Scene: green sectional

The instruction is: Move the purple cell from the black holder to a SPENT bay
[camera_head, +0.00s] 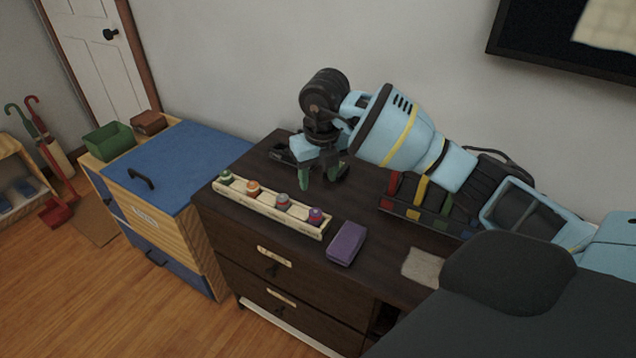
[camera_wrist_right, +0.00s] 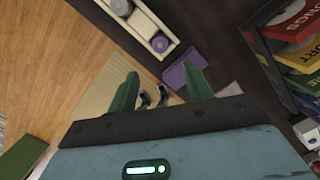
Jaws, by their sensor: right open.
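A long pale wooden rack (camera_head: 270,208) lies on the dark dresser and holds several round-topped cells. The cell with a purple top (camera_head: 316,214) is at its right end, and it also shows in the right wrist view (camera_wrist_right: 160,43). A small black object (camera_head: 283,152), perhaps the black holder, sits at the back of the dresser, partly hidden by my arm; I cannot tell whether it holds a cell. My right gripper (camera_head: 335,176) is open and empty, above the dresser behind the rack, its green fingers pointing down. My left gripper is not in view.
A purple block-like case (camera_head: 347,243) lies right of the rack. A pale cloth (camera_head: 422,266) lies at the front right. A blue-topped cabinet (camera_head: 175,165) adjoins on the left.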

